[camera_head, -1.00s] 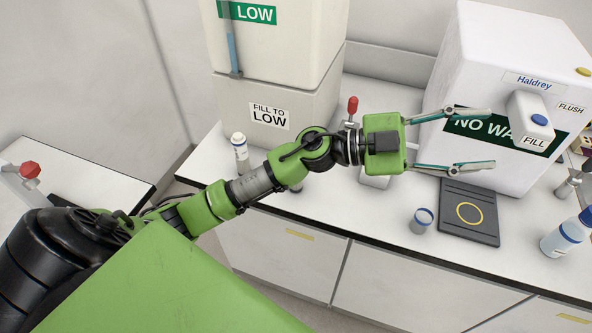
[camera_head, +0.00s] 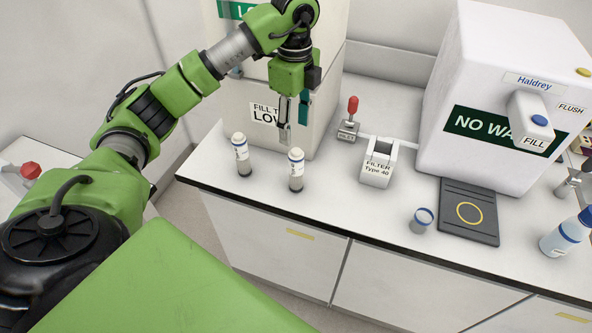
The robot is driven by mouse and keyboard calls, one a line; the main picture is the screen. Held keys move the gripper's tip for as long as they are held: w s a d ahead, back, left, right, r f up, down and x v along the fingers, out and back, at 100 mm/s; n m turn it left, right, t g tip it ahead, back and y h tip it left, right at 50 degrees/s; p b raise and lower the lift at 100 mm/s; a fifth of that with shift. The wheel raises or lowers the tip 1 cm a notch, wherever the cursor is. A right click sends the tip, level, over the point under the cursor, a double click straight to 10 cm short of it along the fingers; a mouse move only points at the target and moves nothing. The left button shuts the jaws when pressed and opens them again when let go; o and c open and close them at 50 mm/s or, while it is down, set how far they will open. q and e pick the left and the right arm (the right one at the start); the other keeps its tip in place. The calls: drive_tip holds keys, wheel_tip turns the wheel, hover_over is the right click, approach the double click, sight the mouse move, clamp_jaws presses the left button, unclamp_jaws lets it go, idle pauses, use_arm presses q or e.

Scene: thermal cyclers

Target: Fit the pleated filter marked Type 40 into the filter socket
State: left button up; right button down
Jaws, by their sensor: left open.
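Two white cylinders with dark bases, which look like filters, stand upright on the bench. One is the left cylinder (camera_head: 242,156) and the other is the right cylinder (camera_head: 296,171); their small labels cannot be read. The white filter socket (camera_head: 377,167), marked "FILTER Type 40", sits to their right with an open slot at its top. My left gripper (camera_head: 291,124) is open and empty, pointing down above and just behind the right cylinder, apart from it. My right gripper is not in view.
A red-handled valve (camera_head: 350,118) stands behind the socket. The tank marked "FILL TO LOW" (camera_head: 325,115) is close behind my left gripper. A white Haldrey machine (camera_head: 470,80), dark pad (camera_head: 484,226), small cup (camera_head: 422,220) and bottle (camera_head: 560,238) are to the right.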

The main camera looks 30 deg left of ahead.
sight(296, 150)
use_arm(q)
wheel_tip(296, 150, down, 8)
drive_tip(key=shift+d+r+p, duration=0.1)
drive_tip(key=shift+p, duration=0.85)
drive_tip(key=shift+s+d+f+p, duration=0.1)
drive_tip(key=shift+f+p, duration=0.4)
drive_tip(key=shift+p, duration=0.05)
wheel_tip(296, 150, down, 3)
drive_tip(key=shift+d+f+p, duration=0.1)
drive_tip(key=shift+f+p, duration=0.1)
drive_tip(key=shift+p, duration=0.75)
drive_tip(key=shift+f, duration=0.45)
drive_tip(key=shift+c, duration=0.5)
clamp_jaws()
